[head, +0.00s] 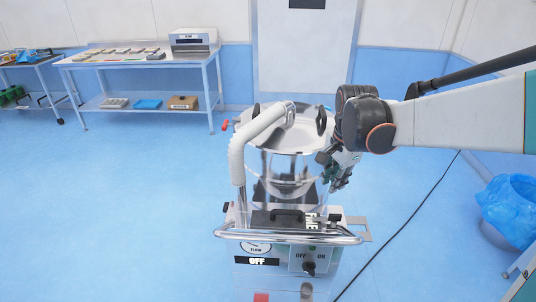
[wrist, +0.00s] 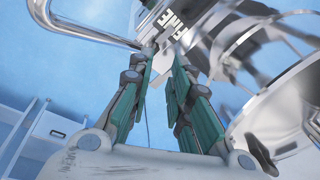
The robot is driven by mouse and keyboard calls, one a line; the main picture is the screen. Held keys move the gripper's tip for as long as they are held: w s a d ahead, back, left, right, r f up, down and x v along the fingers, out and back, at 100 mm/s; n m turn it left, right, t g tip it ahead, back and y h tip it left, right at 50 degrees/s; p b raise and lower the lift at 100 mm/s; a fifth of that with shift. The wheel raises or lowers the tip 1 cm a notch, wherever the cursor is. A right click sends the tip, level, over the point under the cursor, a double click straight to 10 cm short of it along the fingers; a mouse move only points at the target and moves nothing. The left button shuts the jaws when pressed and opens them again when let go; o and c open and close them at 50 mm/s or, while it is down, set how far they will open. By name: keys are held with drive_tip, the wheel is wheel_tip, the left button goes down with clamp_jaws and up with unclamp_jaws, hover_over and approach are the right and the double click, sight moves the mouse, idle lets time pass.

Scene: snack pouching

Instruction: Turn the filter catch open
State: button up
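The machine has a clear-walled, shiny drum (head: 290,160) on a metal base. A dark block with a black handle (head: 287,214) and a "FINE" label sits low on its front. That label (wrist: 183,22) also shows in the wrist view, beyond my fingertips. I cannot clearly pick out the filter catch; small dark parts lie near the label. My gripper (head: 338,172) hangs at the right side of the drum, above the base's right end. In the wrist view its green-padded fingers (wrist: 165,55) stand a little apart with nothing seen between them.
A white hose (head: 245,150) rises at the drum's left, and a metal rail (head: 288,239) crosses the front. The panel's display (head: 257,261) reads OFF, beside a black knob (head: 309,268). A blue-lined bin (head: 510,210) stands right; a table (head: 140,62) stands back left.

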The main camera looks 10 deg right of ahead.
sight(334, 214)
drive_tip(key=w+d+f+m+g+p, duration=0.1)
drive_tip(key=w+d+f+m+g, duration=0.1)
drive_tip(key=w+d+f+m, duration=0.3)
drive_tip(key=shift+m, duration=0.6)
drive_tip(key=f+b, duration=0.1)
drive_tip(key=f, duration=0.3)
drive_tip(key=f+b, duration=0.2)
drive_tip(key=f, duration=0.3)
drive_tip(key=f+b, duration=0.1)
drive_tip(key=f, duration=0.4)
drive_tip(key=shift+s+d+f, duration=0.15)
drive_tip(key=shift+s+f, duration=0.1)
drive_tip(key=shift+s, duration=0.05)
clamp_jaws()
